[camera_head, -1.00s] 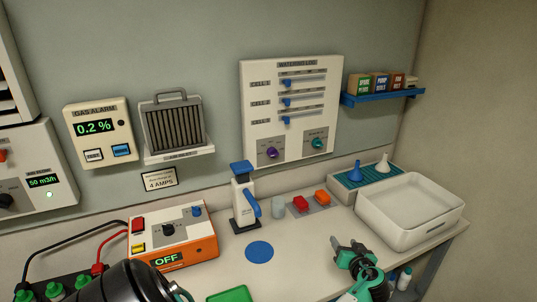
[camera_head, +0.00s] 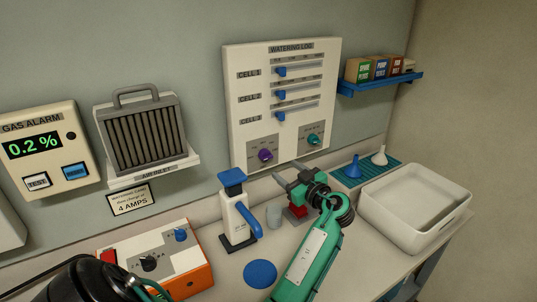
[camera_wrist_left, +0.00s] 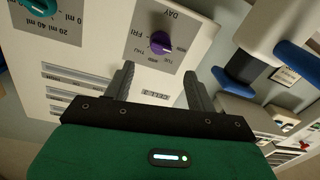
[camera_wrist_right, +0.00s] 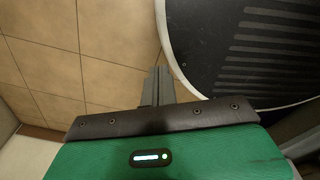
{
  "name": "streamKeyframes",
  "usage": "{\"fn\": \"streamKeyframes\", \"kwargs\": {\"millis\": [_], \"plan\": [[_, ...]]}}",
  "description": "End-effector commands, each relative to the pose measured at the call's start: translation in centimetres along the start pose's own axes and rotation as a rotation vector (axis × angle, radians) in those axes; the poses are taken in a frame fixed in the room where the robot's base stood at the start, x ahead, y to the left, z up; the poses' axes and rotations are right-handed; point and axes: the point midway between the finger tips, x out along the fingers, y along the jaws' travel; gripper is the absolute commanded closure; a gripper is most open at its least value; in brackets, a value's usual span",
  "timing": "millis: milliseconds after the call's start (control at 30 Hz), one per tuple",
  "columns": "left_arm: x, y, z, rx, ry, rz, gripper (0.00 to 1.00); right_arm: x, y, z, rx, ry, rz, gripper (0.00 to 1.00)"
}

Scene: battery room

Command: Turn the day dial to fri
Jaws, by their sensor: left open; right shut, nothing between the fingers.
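The purple day dial (camera_head: 265,155) is on the lower left of the watering log panel (camera_head: 234,125). In the left wrist view the dial (camera_wrist_left: 160,42) appears upside down, with FRI, THU and TUE readable around it; I cannot tell where its pointer stands. My left gripper (camera_head: 288,174) is open and empty, in front of and below the panel, apart from the dial. In the left wrist view its fingers (camera_wrist_left: 160,75) frame the space just before the dial. My right gripper (camera_wrist_right: 158,75) is shut and empty, above the floor.
A teal dial (camera_head: 314,139) sits right of the day dial, and blue sliders (camera_head: 281,94) are above. A white and blue bottle (camera_head: 237,215) stands left of my left gripper. A white basin (camera_head: 415,210) is at the right.

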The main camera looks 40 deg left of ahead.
Motion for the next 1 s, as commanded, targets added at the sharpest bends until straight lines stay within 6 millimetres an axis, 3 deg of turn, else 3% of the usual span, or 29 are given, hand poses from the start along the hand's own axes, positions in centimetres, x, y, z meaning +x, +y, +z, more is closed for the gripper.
{"fn": "streamKeyframes", "kwargs": {"millis": [33, 200, 400, 600, 867, 900, 1000], "plan": [[1.2, 0.1, -0.6, 0.003, 0.003, -0.002, 0.43, -1.1, 0.0, -0.1, 0.0, 0.0, -0.001, 1.0], [4.9, 0.1, -0.6, 0.004, 0.002, 0.0, 0.43, -2.7, -0.6, -0.3, 0.0, 0.001, -0.007, 1.0], [8.1, 0.1, -0.4, 0.003, 0.002, 0.001, 0.43, -4.0, -1.9, -0.8, 0.001, 0.005, -0.022, 1.0], [9.5, 0.0, -0.1, 0.001, -0.001, 0.001, 0.43, -4.4, -1.8, -0.8, -0.001, 0.005, -0.02, 1.0], [9.6, 0.0, 0.0, 0.001, -0.001, 0.001, 0.43, -4.4, -0.9, -0.7, -0.001, 0.004, -0.011, 1.0], [9.6, 0.0, 0.0, 0.001, -0.001, 0.001, 0.45, -4.4, -0.8, -0.7, -0.001, 0.004, -0.01, 1.0], [9.6, 0.0, 0.0, 0.001, -0.001, 0.001, 0.65, -4.4, -0.6, -0.7, 0.0, 0.004, -0.008, 1.0]]}}
